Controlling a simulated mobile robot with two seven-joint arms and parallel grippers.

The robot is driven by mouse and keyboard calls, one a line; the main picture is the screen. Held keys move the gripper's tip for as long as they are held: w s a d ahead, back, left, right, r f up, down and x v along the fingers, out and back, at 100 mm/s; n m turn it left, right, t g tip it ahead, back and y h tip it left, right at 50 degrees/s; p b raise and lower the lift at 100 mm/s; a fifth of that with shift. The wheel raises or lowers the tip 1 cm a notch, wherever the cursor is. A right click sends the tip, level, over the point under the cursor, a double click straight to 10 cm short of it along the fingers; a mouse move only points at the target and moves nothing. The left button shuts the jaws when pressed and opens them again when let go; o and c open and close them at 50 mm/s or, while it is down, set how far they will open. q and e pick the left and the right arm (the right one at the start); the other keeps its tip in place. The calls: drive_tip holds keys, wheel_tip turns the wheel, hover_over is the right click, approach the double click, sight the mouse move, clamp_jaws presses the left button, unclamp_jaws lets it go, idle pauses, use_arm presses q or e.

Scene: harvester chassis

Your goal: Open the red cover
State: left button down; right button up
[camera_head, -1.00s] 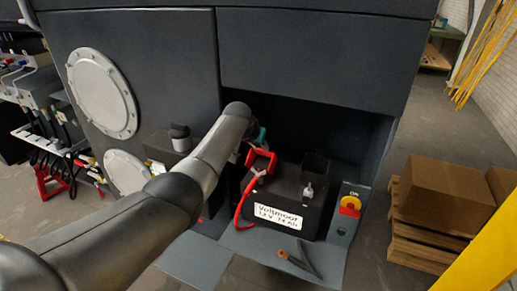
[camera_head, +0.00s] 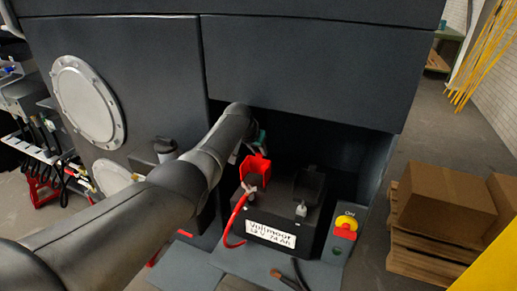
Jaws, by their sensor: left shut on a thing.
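The red cover (camera_head: 256,170) stands tilted up over a terminal at the left of the black battery (camera_head: 284,222). A red cable runs down from that terminal. My left arm reaches from the lower left into the dark bay, and my left gripper (camera_head: 258,150) is at the back upper edge of the red cover, mostly hidden behind my own forearm and the cover. It is shut on the red cover. My right gripper is not in view.
A black cover (camera_head: 309,183) stands at the battery's right terminal. A red and yellow switch (camera_head: 345,227) is to the right. Loose cable ends (camera_head: 292,275) lie in front. The bay's upper panel (camera_head: 310,70) hangs over the arm. Cardboard boxes (camera_head: 445,200) stand at the right.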

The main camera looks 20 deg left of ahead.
use_arm(q)
drive_tip(key=shift+w+r, duration=0.45)
drive_tip(key=c, duration=1)
unclamp_jaws()
drive_tip(key=o, duration=0.4)
drive_tip(key=shift+s+f, duration=0.1)
drive_tip(key=shift+f, duration=0.2)
drive_tip(key=shift+c, duration=0.2)
drive_tip(key=shift+r, duration=0.1)
